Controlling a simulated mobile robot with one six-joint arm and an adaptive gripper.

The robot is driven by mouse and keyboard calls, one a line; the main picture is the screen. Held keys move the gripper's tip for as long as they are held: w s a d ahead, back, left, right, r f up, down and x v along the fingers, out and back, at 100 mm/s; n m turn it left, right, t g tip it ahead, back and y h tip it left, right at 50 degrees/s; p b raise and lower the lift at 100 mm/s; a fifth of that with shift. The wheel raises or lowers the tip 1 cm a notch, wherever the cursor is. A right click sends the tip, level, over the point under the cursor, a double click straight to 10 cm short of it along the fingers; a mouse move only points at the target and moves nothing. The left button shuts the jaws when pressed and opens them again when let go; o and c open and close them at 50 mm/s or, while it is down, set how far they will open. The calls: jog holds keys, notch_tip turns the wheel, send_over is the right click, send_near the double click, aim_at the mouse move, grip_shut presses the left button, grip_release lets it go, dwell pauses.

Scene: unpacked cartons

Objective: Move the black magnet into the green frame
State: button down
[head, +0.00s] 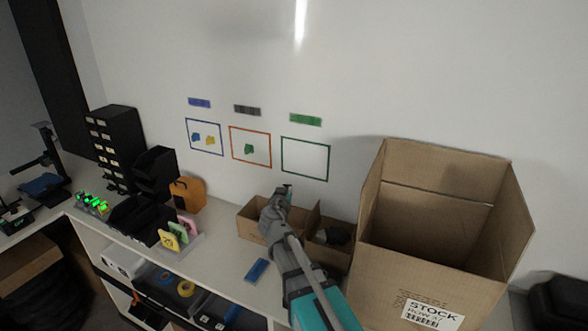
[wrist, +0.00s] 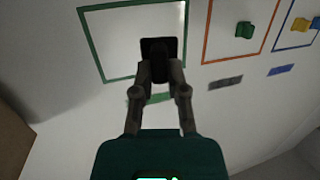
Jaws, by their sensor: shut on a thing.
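The green frame (head: 305,141) is the rightmost of three outlines on the white wall board in the head view, and its inside looks empty there. In the wrist view the green frame (wrist: 91,45) appears upside down. My gripper (head: 285,191) is below and slightly left of the frame in the head view. In the wrist view my gripper (wrist: 158,72) is shut on the black magnet (wrist: 158,46), a dark square at its fingertips. The magnet overlaps the frame's inside in that view. I cannot tell whether it touches the board.
An orange frame (head: 250,128) with a green magnet (head: 249,149) and a blue frame (head: 204,121) with blue and yellow magnets are to the left. A large open stock carton (head: 432,250) stands at right. A small open carton (head: 250,222) sits beneath my arm.

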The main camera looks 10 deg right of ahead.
aim_at(304, 158)
jog(key=shift+w+r, duration=0.1)
jog(key=shift+w, duration=0.05)
jog(key=w+d+r+m+g+h+p, duration=0.2)
jog(key=w+d+r+m+h+p, duration=0.1)
jog(key=w+h, duration=0.1)
jog(key=shift+w+r+p, duration=0.35)
jog(key=shift+w+p, duration=0.05)
jog(key=shift+w, duration=0.5)
jog(key=shift+w+d, duration=0.1)
jog(key=shift+r+x, duration=0.2)
jog(key=shift+x, duration=1.15)
jog(key=shift+r+x, duration=0.25)
jog(key=shift+x, duration=1.15)
jog(key=shift+w+d, duration=0.3)
jog(key=shift+w, duration=0.2)
jog(key=c, duration=0.6)
grip_release()
